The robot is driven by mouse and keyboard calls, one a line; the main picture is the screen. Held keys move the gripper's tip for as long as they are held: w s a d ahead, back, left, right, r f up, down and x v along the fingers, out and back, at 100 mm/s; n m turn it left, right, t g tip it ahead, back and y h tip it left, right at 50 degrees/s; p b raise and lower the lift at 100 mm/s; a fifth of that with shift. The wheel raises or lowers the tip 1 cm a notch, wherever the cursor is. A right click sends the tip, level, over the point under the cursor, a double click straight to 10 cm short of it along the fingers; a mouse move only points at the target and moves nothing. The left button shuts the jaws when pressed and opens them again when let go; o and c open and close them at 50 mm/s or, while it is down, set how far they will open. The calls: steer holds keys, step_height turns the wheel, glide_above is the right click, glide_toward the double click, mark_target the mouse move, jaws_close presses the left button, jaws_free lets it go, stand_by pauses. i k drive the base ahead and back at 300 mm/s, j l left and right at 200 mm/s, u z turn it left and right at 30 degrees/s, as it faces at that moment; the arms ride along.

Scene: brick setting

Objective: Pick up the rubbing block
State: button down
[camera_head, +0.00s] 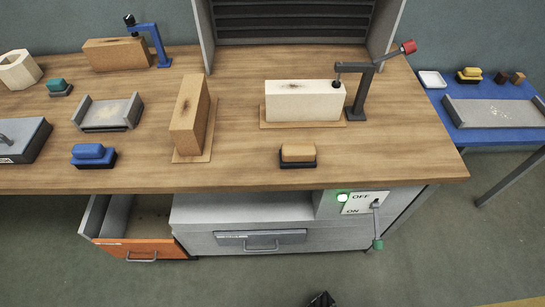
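Several small hand-sized blocks on dark bases could be the rubbing block; I cannot tell which one the task means. A tan one (298,153) lies near the front edge of the wooden bench, right of centre. A blue one (90,153) lies near the front edge at the left. A green one (57,85) sits farther back on the left, and a yellow one (469,74) is on the blue table. My gripper (322,298) shows only as a dark tip at the bottom edge, below and apart from the bench. Its opening cannot be made out.
The wooden bench (237,160) holds a pale brick (303,101) by a red-handled clamp (375,75), a brown brick (188,112) and a grey tray (107,114). An orange-fronted drawer (143,248) stands open below. A switch lever (377,225) sticks out in front.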

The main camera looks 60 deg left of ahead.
mark_target(292, 154)
steer(key=k+u, duration=0.15)
steer(key=u, duration=1.75)
